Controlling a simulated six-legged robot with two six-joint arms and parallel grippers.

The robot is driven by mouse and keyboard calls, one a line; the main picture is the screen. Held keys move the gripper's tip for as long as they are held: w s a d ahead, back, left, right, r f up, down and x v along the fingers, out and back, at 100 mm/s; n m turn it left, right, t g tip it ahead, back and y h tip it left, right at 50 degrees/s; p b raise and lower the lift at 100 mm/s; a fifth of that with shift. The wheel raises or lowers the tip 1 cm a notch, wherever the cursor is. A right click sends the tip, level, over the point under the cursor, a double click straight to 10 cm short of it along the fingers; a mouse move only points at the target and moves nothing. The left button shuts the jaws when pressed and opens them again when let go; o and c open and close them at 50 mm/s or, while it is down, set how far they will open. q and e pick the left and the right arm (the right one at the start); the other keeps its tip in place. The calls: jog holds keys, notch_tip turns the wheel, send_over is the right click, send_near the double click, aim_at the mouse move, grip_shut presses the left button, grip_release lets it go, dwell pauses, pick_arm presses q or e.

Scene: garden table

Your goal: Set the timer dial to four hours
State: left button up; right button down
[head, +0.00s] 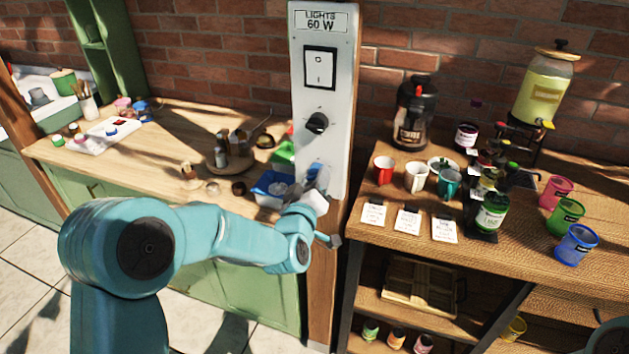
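The timer dial (317,123) is a black knob on a tall pale panel (338,160) fixed to a wooden post. Small marks surround the knob, too small to read. Above it is a white rocker switch (320,68) in a black frame, and a sign reading "LIGHTS 60 W" (320,19). My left gripper (322,182) is in front of the panel's lower end, below the dial and apart from it. Its fingers are small and partly hidden by its own wrist, so I cannot tell their opening. My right gripper is not in view.
The space before the dial is clear.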

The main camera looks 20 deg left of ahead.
pick_arm(q)
jog(key=shift+c, duration=0.5)
jog(key=shift+a+f+m+t+h+b, duration=0.15)
jog(key=shift+m+h+b, duration=0.3)
jog(key=shift+m+b, duration=2.95)
jog(key=shift+a+m+t+h+b, duration=0.1)
jog(key=shift+m+h+b, duration=0.8)
jog(key=shift+m, duration=4.45)
jog(key=shift+a+f+m+t+y+b, duration=0.15)
jog(key=shift+m+b, duration=2.75)
jog(key=shift+m, duration=1.45)
jog(key=shift+d+r, duration=0.1)
